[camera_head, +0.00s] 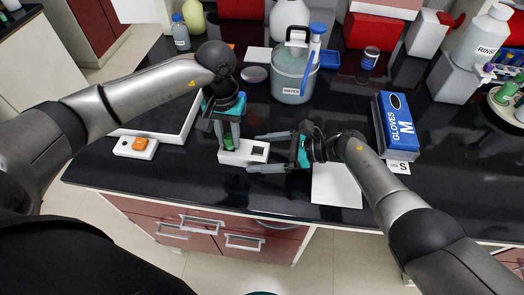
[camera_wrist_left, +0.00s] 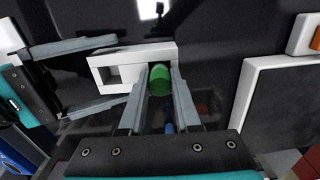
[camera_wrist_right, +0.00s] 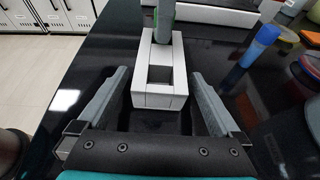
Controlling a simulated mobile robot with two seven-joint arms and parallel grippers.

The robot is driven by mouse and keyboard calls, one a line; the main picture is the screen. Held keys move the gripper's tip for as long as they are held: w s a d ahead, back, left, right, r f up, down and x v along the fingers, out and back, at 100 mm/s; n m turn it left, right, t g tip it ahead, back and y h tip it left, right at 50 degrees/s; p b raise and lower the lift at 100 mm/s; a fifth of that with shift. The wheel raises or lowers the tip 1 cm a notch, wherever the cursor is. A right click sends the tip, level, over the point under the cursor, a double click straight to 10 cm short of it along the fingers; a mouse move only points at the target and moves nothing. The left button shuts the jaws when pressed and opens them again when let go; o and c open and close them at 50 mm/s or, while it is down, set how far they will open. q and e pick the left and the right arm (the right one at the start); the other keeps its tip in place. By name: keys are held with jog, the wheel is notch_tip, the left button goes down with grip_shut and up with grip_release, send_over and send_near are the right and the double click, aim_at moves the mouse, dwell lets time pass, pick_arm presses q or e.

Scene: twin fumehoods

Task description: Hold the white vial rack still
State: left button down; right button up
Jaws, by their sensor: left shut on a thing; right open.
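The white vial rack (camera_head: 231,157) is a small block on the black bench, with an empty square hole at its right end. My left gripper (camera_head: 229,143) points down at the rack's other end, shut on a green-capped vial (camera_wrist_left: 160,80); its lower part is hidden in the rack. My right gripper (camera_head: 254,153) is open, its fingers lying along both sides of the rack's empty end. In the right wrist view, the rack (camera_wrist_right: 152,101) stands between these fingers, with a gap on each side.
The water pot (camera_head: 293,80) stands behind. The blue glove box (camera_head: 397,127) and a white sheet (camera_head: 336,186) are to the right. The bench's front edge is close.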

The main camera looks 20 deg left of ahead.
jog(key=c, duration=1.3)
jog(key=shift+c, duration=0.2)
jog(key=o, duration=1.2)
jog(key=shift+o, duration=0.2)
jog(key=shift+c, duration=0.2)
jog(key=c, duration=0.8)
jog(key=shift+o, duration=0.2)
